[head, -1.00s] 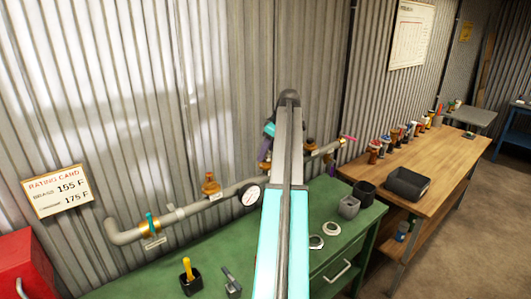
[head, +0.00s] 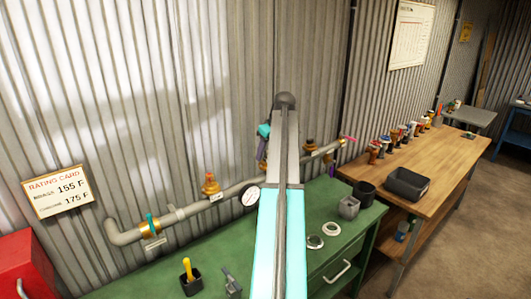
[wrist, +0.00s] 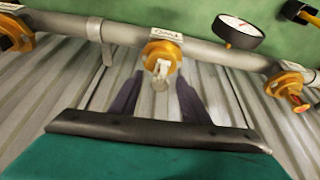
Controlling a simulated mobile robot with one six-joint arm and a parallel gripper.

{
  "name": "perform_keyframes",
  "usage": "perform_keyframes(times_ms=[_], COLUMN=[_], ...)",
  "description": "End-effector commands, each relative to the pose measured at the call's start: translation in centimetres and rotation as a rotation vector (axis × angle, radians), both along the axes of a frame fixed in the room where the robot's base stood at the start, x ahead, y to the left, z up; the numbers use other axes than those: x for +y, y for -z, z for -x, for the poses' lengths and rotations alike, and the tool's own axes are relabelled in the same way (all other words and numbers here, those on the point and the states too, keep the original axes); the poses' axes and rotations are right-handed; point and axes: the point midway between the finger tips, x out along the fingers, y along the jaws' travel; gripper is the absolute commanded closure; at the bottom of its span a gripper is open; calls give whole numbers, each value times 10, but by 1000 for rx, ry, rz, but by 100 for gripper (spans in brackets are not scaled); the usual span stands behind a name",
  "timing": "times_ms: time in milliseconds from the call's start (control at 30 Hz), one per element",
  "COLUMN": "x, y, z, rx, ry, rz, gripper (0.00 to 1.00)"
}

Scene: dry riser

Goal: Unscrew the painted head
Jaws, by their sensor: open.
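A pale, whitish sprinkler head (wrist: 161,75) sits in a brass fitting (wrist: 165,52) on the grey pipe (wrist: 205,50), in the middle of the wrist view. It looks like the painted one. My gripper (wrist: 158,80) is open, its two dark purple fingers on either side of this head, with gaps visible; contact cannot be told. In the head view my arm hides this head, and only part of my gripper (head: 262,150) shows. Another head with a red bulb (wrist: 299,103) hangs at the right of the wrist view; it also shows in the head view (head: 210,184).
A pressure gauge (wrist: 238,32) sits on the pipe close to the fingers. Another brass fitting (wrist: 15,35) is at the left. Corrugated wall (head: 130,90) stands behind the pipe. The green bench (head: 345,225) holds cups and rings; a wooden bench (head: 440,165) carries several heads.

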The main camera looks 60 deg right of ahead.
Motion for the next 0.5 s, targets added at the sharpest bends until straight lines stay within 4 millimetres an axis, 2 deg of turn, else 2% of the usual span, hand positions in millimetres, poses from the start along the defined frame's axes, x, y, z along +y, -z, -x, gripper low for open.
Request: perform_keyframes(times_ms=[300,500], x=[0,-1], y=[0,0], z=[0,0], rx=[0,0], ry=[182,202], rz=[0,0], gripper=[58,58])
